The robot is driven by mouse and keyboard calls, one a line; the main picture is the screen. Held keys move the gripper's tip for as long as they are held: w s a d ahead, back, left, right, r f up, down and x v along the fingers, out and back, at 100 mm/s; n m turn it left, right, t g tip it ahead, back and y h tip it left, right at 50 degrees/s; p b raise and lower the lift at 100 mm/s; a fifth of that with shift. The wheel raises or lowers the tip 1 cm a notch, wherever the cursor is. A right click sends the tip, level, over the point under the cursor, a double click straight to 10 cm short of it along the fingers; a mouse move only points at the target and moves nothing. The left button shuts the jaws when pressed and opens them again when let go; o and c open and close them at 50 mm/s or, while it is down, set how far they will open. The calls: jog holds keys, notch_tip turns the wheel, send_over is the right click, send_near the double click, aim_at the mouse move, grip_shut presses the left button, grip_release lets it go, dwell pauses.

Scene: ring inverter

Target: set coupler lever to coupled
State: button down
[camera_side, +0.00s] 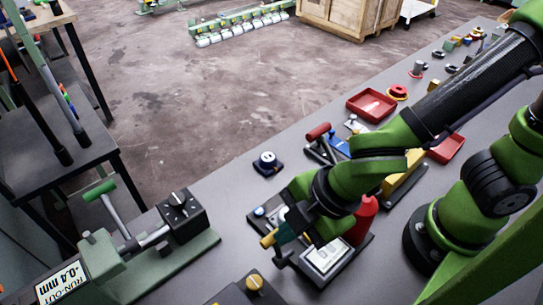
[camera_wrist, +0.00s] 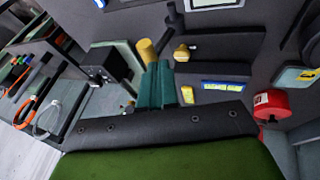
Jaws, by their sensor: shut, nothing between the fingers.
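A yellow grip (camera_wrist: 148,50), seemingly on a dark bar, sits right at my fingertips in the wrist view; I take it for the coupler lever, but no label on it is readable. In the side view a yellow cylinder end (camera_side: 268,240) shows beside my fingers. My gripper (camera_wrist: 157,68) has its two teal fingers together, with nothing between them. In the side view my gripper (camera_side: 283,236) is low over a dark panel (camera_side: 317,276), partly hidden by my wrist. Whether the fingers touch the grip I cannot tell.
A brass knob (camera_wrist: 181,52) is close to the right of my fingers. A red cylinder (camera_side: 362,218) stands behind my wrist. A run-out fixture (camera_side: 185,250) with a green-handled lever (camera_side: 100,190) is at left. A red-handled lever (camera_side: 318,131) and red tray (camera_side: 371,105) are farther back.

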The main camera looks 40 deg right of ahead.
jog(key=shift+w, duration=0.7)
jog(key=shift+w+f, duration=0.15)
jog(key=shift+w, duration=0.8)
jog(key=shift+w+f+m+g, duration=0.1)
jog(key=shift+w+f+g, duration=0.4)
jog(key=shift+w+f, duration=0.4)
jog(key=shift+w+f+m+g, duration=0.1)
jog(key=shift+w+f+g, duration=0.5)
jog(key=shift+w, duration=0.6)
jog(key=shift+w+f+m+g, duration=0.1)
jog(key=shift+w+f+g, duration=0.3)
jog(key=shift+w+f, duration=0.55)
jog(key=shift+w+r, duration=0.1)
jog(key=shift+r, duration=0.05)
